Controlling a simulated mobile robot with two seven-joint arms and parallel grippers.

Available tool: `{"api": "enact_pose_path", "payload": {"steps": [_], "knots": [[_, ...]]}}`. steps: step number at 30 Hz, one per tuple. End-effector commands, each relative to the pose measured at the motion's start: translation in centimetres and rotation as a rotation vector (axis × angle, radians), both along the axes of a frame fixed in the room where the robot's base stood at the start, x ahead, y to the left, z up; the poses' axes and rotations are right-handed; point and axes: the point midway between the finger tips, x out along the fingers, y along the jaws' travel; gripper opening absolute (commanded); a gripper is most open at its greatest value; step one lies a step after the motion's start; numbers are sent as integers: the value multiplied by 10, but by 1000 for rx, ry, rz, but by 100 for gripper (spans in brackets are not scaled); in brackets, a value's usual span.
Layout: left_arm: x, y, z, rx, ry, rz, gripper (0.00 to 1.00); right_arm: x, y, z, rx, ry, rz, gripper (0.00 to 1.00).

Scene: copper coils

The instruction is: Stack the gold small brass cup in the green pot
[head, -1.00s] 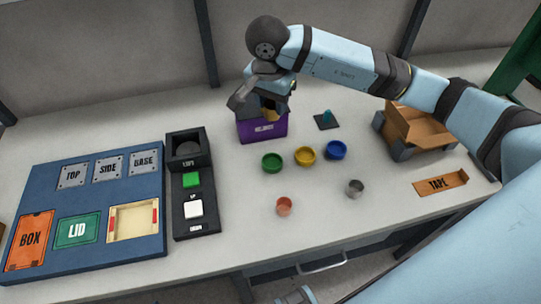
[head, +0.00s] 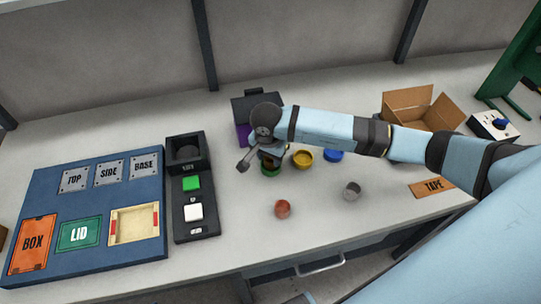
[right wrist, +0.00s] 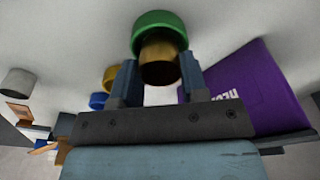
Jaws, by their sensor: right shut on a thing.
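My right gripper (head: 267,156) is over the green pot (head: 270,170) on the table and hides part of it in the head view. In the right wrist view, the gripper (right wrist: 160,78) is shut on the gold small brass cup (right wrist: 163,66), which sits between its two fingers. The green pot (right wrist: 160,22) is right at the far end of the cup and overlaps it. I cannot tell whether the cup is inside the pot or just above it. My left gripper is out of view.
A yellow pot (head: 302,158) and a blue pot (head: 334,155) stand close to the right of the green one. A purple box (head: 242,134) is behind. A copper cup (head: 283,209) and a grey cup (head: 352,191) stand in front, with clear table around them.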

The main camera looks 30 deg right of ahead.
Motion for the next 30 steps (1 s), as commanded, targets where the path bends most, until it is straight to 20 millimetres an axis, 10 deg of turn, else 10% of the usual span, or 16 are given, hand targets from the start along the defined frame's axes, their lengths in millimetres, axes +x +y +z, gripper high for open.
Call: {"api": "enact_pose_path", "payload": {"steps": [16, 17, 20, 30], "knots": [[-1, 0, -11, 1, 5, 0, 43, 0, 0, -15, -1, 0, 1, 18], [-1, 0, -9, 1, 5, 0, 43, 0, 0, -14, -1, -1, 0, 45], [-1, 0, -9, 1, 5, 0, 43, 0, 0, -13, -1, -1, 0, 66], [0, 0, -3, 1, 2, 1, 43, 0, 0, -9, 0, 0, 0, 66]]}}
